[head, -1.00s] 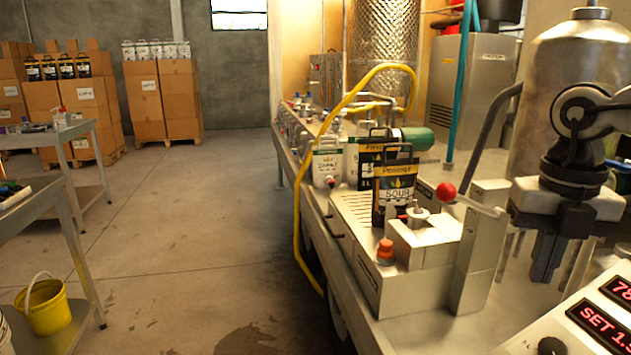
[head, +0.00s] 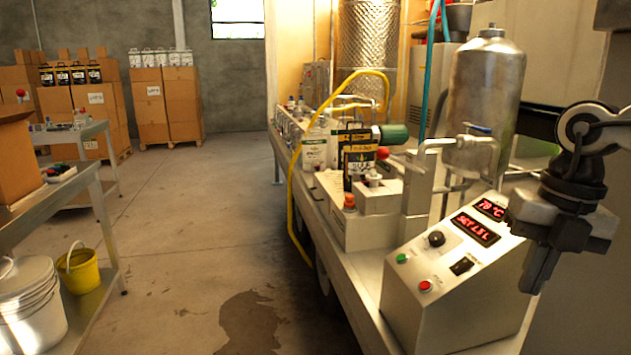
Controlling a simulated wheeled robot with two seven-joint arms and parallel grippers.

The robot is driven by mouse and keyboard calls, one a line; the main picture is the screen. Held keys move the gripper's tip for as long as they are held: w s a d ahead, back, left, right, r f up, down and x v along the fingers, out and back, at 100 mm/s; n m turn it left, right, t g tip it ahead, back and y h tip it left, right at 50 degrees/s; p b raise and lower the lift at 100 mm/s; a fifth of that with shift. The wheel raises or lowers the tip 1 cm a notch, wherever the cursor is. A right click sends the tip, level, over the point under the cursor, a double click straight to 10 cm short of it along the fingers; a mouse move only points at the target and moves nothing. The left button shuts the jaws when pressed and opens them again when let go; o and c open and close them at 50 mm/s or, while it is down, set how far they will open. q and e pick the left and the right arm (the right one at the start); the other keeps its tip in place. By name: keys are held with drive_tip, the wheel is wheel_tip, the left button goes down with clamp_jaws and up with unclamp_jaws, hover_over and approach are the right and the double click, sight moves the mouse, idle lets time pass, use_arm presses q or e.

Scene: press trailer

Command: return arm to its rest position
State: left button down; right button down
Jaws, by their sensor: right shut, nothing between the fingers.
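My right gripper (head: 541,264) hangs pointing down at the right edge of the head view, at the end of my dark and grey arm. Its fingers are dark and shut, with nothing seen between them. It is in front of and beside the right end of the control box (head: 458,280), which has red displays and several buttons. I cannot tell whether it touches the box. My left gripper is not in view.
The middle floor is clear.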

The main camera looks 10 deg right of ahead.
drive_tip(key=a+f+m+t+y, duration=0.3)
drive_tip(key=f+m+t, duration=0.4)
drive_tip(key=f+m, duration=0.3)
drive_tip(key=a+f+m+t+y, duration=0.3)
drive_tip(key=f+m+t, duration=0.4)
drive_tip(key=f, duration=0.5)
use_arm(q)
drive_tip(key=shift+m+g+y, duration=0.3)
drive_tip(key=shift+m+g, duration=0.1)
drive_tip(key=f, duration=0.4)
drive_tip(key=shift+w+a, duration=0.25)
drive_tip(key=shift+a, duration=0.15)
use_arm(e)
drive_tip(key=s+a+f+m+g+h, duration=0.3)
drive_tip(key=s+a+f+m, duration=0.5)
drive_tip(key=a+f+m, duration=0.3)
drive_tip(key=a+f+h, duration=0.1)
drive_tip(key=a, duration=0.1)
drive_tip(key=shift+s+a+f+g, duration=0.15)
drive_tip(key=shift+s+a+g, duration=0.1)
drive_tip(key=shift+a+g, duration=0.15)
